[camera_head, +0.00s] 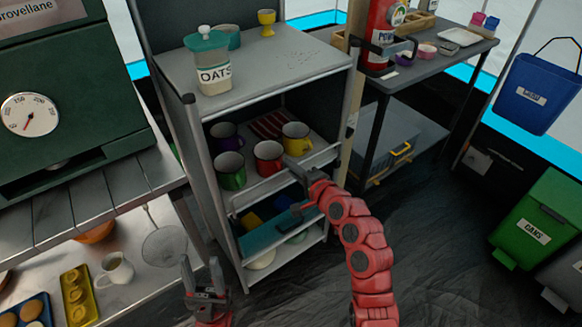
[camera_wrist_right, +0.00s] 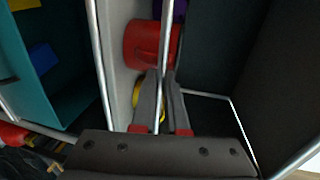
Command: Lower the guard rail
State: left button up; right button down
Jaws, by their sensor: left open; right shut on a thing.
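The guard rail (camera_head: 322,155) is a thin metal bar along the front of the middle shelf of the grey shelf unit (camera_head: 203,150). My right gripper (camera_head: 291,164) is at this rail, in front of the mugs. In the right wrist view the rail (camera_wrist_right: 164,42) runs between the fingers of my right gripper (camera_wrist_right: 167,75), which are shut on it. The fingers cover part of the rail. My left gripper (camera_head: 200,268) is open and empty, low in front of the shelf unit and apart from it.
A red mug (camera_head: 268,158), yellow mug (camera_head: 296,137), green mug (camera_head: 230,172) and purple mug (camera_head: 224,136) stand behind the rail. An oats jar (camera_head: 213,75) stands on top. A teal tray (camera_head: 270,238) is below.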

aim_at(291, 178)
notch_tip(291, 178, down, 4)
jog(key=shift+f+b, duration=0.1)
jog(key=shift+b, duration=0.85)
jog(key=c, duration=0.9)
grip_release()
